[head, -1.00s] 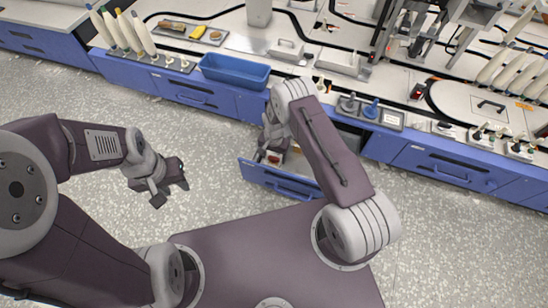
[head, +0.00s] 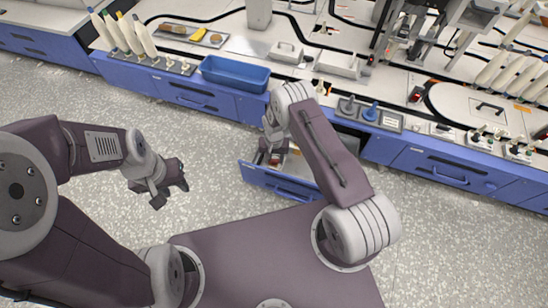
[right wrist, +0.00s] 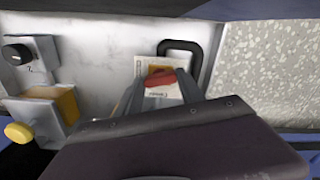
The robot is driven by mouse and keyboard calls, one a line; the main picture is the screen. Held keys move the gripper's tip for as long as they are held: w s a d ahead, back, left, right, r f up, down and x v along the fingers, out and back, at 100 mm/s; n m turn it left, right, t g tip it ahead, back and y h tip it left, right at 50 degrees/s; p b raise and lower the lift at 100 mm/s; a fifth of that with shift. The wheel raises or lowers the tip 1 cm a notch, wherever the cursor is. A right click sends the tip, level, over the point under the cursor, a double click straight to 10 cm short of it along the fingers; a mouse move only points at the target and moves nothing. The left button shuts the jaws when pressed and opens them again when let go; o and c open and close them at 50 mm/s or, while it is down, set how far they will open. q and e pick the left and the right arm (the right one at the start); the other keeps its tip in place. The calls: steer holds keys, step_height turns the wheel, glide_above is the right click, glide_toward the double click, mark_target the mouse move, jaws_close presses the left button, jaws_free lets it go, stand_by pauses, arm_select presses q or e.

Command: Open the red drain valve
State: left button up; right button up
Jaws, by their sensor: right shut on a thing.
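The red valve handle (right wrist: 160,78) shows between the fingertips of my right gripper (right wrist: 161,84) in the right wrist view, over a pale label. The right gripper is shut on it. In the head view my right gripper (head: 271,156) reaches down into the open blue-fronted drawer (head: 285,184), with a small red patch beside it. My forearm hides part of the drawer. My left gripper (head: 170,187) is open and empty above the floor, to the left of the drawer.
A black handle (right wrist: 188,52) stands close beside the valve, and a block with a yellow knob (right wrist: 20,132) is at the left in the right wrist view. A blue bin (head: 235,72) sits on the bench above. The speckled floor at the left is clear.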

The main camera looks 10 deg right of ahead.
steer(key=n, duration=0.3)
steer(key=shift+n+p, duration=0.3)
steer(key=n, duration=0.3)
steer(key=shift+n, duration=0.3)
steer(key=n, duration=0.3)
steer(key=shift+n+p, duration=0.3)
steer(key=shift+p, duration=0.05)
steer(key=shift+n, duration=1.9)
steer(key=o, duration=1.4)
steer(key=shift+c, duration=0.2)
